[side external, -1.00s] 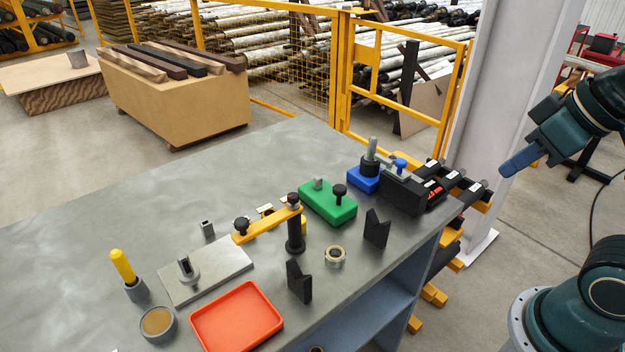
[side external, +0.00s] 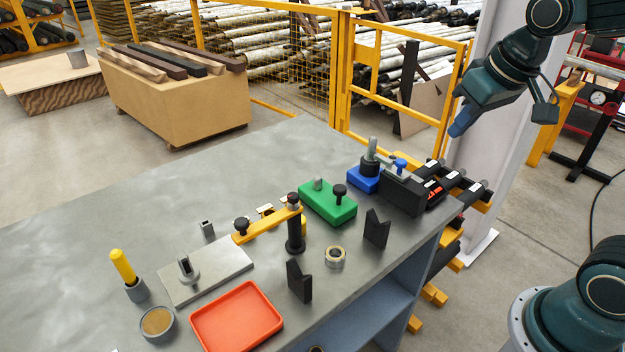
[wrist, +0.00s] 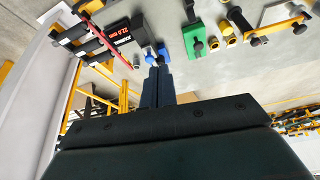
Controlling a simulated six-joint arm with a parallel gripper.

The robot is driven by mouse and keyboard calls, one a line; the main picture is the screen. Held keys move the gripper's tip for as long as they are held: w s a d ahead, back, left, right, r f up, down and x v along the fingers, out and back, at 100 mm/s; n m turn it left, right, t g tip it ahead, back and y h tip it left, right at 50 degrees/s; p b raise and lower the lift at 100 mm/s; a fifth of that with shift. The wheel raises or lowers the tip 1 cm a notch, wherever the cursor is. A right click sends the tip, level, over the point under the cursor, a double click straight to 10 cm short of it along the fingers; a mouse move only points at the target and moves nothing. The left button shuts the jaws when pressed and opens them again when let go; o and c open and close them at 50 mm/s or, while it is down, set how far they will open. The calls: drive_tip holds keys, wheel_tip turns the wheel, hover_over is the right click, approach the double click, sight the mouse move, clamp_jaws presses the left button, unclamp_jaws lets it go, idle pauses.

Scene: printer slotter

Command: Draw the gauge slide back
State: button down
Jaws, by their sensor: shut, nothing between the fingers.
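A black gauge block (side external: 402,193) stands at the right end of the bench. Red digits show on it in the wrist view (wrist: 121,29). A grey bar with a blue knob (side external: 401,164) is at its top. A blue block (side external: 361,180) with a dark and grey post (side external: 370,155) sits beside it. Which part is the slide I cannot tell for sure. My gripper (side external: 457,131) is shut and empty, in the air to the right of and above the gauge, apart from it. In the wrist view its fingers (wrist: 157,72) are together, with blue parts beyond their tips.
A green block (side external: 328,203), black V-shaped stands (side external: 376,230), a yellow arm on a black post (side external: 268,224), a ring (side external: 335,256) and a red tray (side external: 237,317) occupy the bench. A white column (side external: 490,170) stands right of the bench. The bench's far left is clear.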

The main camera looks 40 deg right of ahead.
drive_tip(key=m+g, duration=0.1)
drive_tip(key=m, duration=0.1)
hover_over(410, 175)
drive_tip(key=a, duration=0.2)
wheel_tip(410, 175, down, 6)
drive_tip(key=shift+w+d+f+h, duration=0.15)
drive_tip(key=shift+w+d+f, duration=0.05)
drive_tip(key=shift+w, duration=0.15)
drive_tip(key=shift+w+d+f+h, duration=0.15)
drive_tip(key=shift+w, duration=0.2)
drive_tip(key=shift+x, duration=5)
drive_tip(key=shift+s, duration=0.1)
drive_tip(key=shift+s+f, duration=0.1)
drive_tip(key=shift+s, duration=2.8)
